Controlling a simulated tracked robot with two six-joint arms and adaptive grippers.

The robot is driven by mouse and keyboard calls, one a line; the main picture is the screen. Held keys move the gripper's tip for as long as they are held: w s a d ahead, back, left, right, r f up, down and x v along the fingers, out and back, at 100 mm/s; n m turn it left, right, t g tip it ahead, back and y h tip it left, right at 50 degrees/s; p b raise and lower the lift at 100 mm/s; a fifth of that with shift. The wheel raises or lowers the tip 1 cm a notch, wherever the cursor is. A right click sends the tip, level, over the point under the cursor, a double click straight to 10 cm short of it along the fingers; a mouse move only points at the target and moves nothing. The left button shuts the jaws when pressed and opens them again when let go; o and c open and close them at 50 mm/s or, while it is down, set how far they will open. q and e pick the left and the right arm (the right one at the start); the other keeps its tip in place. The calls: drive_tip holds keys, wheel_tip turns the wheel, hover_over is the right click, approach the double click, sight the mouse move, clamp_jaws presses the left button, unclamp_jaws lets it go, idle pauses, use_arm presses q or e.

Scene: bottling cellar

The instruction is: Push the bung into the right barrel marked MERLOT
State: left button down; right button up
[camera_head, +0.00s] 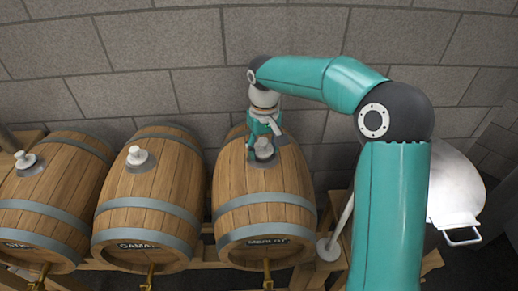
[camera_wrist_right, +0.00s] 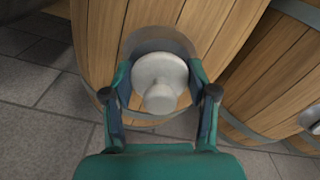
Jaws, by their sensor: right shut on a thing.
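The barrel marked MERLOT (camera_head: 264,205) is the rightmost of the row and lies on its side. A pale bung (camera_head: 264,148) is at the grey plate on its top. The bung also shows from above in the wrist view (camera_wrist_right: 160,80), over the dark grey plate (camera_wrist_right: 157,40). My right gripper (camera_head: 262,135) is above the barrel, shut on the bung, with a finger on each side of it in the wrist view (camera_wrist_right: 160,88). How deep the bung sits in the hole is hidden. My left gripper is not in view.
The GAMAY barrel (camera_head: 148,205) and another barrel (camera_head: 55,195) stand to the left, each with a white bung on top. Brass taps show low on the fronts. A shiny metal vessel (camera_head: 458,190) stands right, behind my arm. A block wall (camera_head: 160,50) closes the back.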

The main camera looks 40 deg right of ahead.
drive_tip(key=shift+s+f, duration=0.15)
drive_tip(key=shift+f, duration=0.25)
drive_tip(key=o, duration=0.8)
drive_tip(key=shift+c, duration=0.2)
drive_tip(key=o, duration=0.5)
drive_tip(key=shift+f, duration=0.1)
drive_tip(key=shift+c, duration=0.2)
drive_tip(key=shift+o, duration=1.2)
drive_tip(key=shift+r, duration=0.2)
drive_tip(key=shift+r, duration=0.25)
drive_tip(key=shift+r+p, duration=3.5)
drive_tip(key=shift+r, duration=0.35)
